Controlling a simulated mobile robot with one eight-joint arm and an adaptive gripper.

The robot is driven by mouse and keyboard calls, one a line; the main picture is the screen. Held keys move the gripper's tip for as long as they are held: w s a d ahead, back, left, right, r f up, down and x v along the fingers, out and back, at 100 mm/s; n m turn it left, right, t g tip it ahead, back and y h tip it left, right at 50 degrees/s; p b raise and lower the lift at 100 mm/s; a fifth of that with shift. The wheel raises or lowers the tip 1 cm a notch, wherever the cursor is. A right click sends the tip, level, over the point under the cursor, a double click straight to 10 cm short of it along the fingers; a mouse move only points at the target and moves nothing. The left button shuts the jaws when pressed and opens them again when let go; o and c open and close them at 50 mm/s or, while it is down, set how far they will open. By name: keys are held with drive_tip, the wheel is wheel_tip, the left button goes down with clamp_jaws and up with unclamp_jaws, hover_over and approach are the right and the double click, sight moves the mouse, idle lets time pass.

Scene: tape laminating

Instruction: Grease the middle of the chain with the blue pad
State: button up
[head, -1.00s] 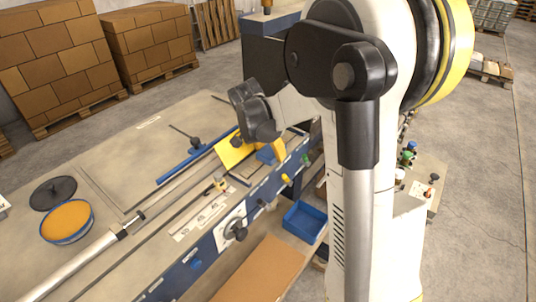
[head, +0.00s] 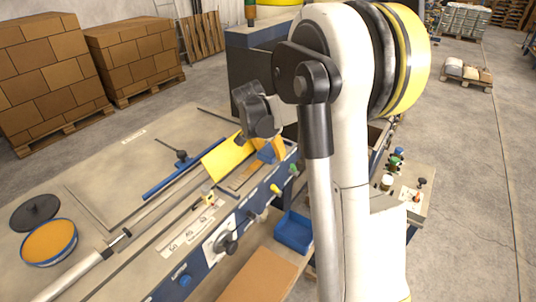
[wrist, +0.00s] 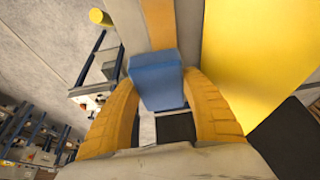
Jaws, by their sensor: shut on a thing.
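My gripper (wrist: 165,90) is shut on the blue pad (wrist: 156,80), with an orange finger on each side of it in the wrist view. In the head view, the orange fingers (head: 278,150) and the blue pad (head: 267,154) are at the far right end of the bench, close to the yellow sheet-like part (head: 228,157). The wrist view shows the yellow part (wrist: 260,50) to the right of the pad. I cannot make out the chain in either view. Whether the pad touches anything is unclear.
An orange-filled round tin (head: 48,242) and a black lid (head: 34,213) lie at the bench's left. A blue bar (head: 185,170) and long metal rod lie along the bench. A blue bin (head: 293,231) sits below its front. Boxes on pallets (head: 135,60) stand behind.

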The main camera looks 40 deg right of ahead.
sight(260, 166)
drive_tip(key=shift+s+a, duration=0.6)
drive_tip(key=shift+a, duration=1.05)
drive_tip(key=shift+s+a, duration=0.6)
drive_tip(key=shift+a, duration=1.1)
drive_tip(key=shift+s+a, duration=0.6)
drive_tip(key=shift+a, duration=1.05)
drive_tip(key=shift+w+d+f+b, duration=0.1)
drive_tip(key=shift+w+d+b, duration=0.2)
drive_tip(key=shift+d, duration=0.55)
drive_tip(key=shift+w+d+f+b, duration=0.1)
drive_tip(key=shift+w+d+b, duration=0.15)
drive_tip(key=shift+d, duration=0.55)
drive_tip(key=shift+w+d+r, duration=0.1)
drive_tip(key=shift+w+d, duration=0.3)
drive_tip(key=shift+d, duration=0.75)
drive_tip(key=shift+w+d+r, duration=0.1)
drive_tip(key=shift+w+d, duration=0.35)
drive_tip(key=shift+d, duration=0.65)
drive_tip(key=shift+w+d+r, duration=0.1)
drive_tip(key=shift+w+d, duration=0.3)
drive_tip(key=shift+d, duration=0.75)
drive_tip(key=shift+r+p, duration=2.55)
drive_tip(key=shift+r, duration=1.45)
